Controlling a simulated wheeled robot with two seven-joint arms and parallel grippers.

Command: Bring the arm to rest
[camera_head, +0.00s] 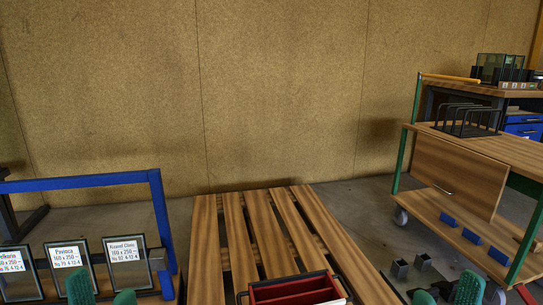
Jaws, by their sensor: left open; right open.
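My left gripper (102,293) shows at the bottom left as two green fingertips. They stand apart, with nothing seen between them. My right gripper (446,292) shows at the bottom right, also as two green fingertips apart and with nothing seen between them. The rest of both grippers and arms is below the picture edge. Glass panes with white labels stand in a row at the left: one pane (126,251) on the right, one (70,256) in the middle, and one cut by the left edge. My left gripper is in front of them in the picture.
A blue frame (90,181) surrounds the panes. A slatted wooden platform (238,240) fills the middle, with a red bin (292,291) at its front. A wooden cart (455,166) stands at the right.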

